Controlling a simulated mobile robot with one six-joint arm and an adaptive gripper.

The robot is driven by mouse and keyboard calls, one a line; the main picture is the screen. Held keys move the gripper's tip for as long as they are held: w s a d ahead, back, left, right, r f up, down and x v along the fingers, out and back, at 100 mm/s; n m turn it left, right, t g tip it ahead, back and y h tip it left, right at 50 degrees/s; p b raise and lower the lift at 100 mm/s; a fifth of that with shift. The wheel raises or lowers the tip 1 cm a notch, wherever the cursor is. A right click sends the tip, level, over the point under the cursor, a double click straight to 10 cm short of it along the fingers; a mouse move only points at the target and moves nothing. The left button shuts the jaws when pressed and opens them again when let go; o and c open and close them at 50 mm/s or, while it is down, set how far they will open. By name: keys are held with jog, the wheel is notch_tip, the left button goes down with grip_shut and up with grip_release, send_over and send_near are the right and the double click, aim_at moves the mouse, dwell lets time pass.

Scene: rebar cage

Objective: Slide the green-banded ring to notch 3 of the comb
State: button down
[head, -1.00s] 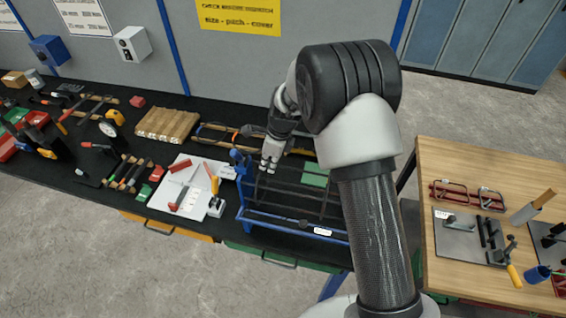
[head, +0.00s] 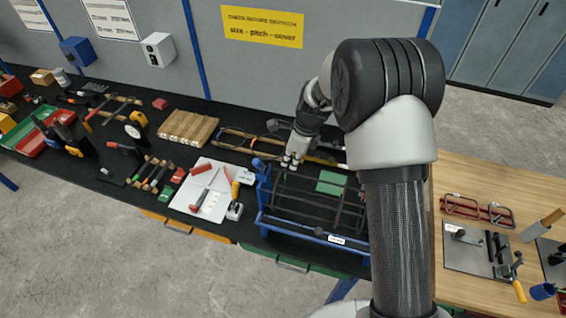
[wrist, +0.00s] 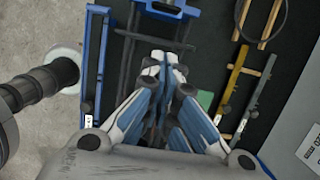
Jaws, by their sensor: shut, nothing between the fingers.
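A blue rebar jig (head: 264,208) with dark rods stands on the black bench; its blue end bracket also shows at the top of the wrist view (wrist: 168,9). A green piece (head: 331,182) lies at the rods, partly hidden by my gripper in the wrist view (wrist: 205,99). I cannot make out a green-banded ring or numbered comb notches. A dark cross bar (wrist: 148,37) shows near the fingertips. My gripper (head: 290,162) is shut and empty, above the bracket end of the rods; its fingertips (wrist: 165,62) meet over the rods in the wrist view. Contact cannot be told.
A blue rail (wrist: 95,65) with a white label runs along the jig's front. A wooden table (head: 470,175) stands at right. Bare floor (head: 120,270) is in front.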

jog(key=c, duration=2.3)
grip_release()
jog(key=p+v, duration=0.1)
jog(key=v, duration=0.2)
jog(key=shift+o, duration=1.3)
jog(key=shift+w+r+n+b, duration=0.15)
jog(key=shift+n+b, duration=0.2)
jog(key=shift+n, duration=0.2)
jog(key=shift+w+r+n+b, duration=0.1)
jog(key=shift+r+n+b, duration=0.1)
jog(key=shift+n+b, duration=0.25)
jog(key=shift+o, duration=1.3)
jog(key=n+b, duration=0.1)
jog(key=n, duration=0.1)
jog(key=r+n+b, duration=0.1)
jog(key=n, duration=0.1)
jog(key=r+n+b, duration=0.1)
jog(key=shift+w+a+n, duration=0.2)
jog(key=shift+n, duration=0.2)
notch_tip(320, 180, up, 3)
jog(key=n+b, duration=0.4)
jog(key=n, duration=0.4)
jog(key=n+b, duration=0.2)
jog(key=b, duration=0.2)
send_near(280, 176)
jog(key=x, duration=0.7)
jog(key=shift+a+f, duration=0.15)
jog(key=shift+f, duration=0.05)
grip_shut()
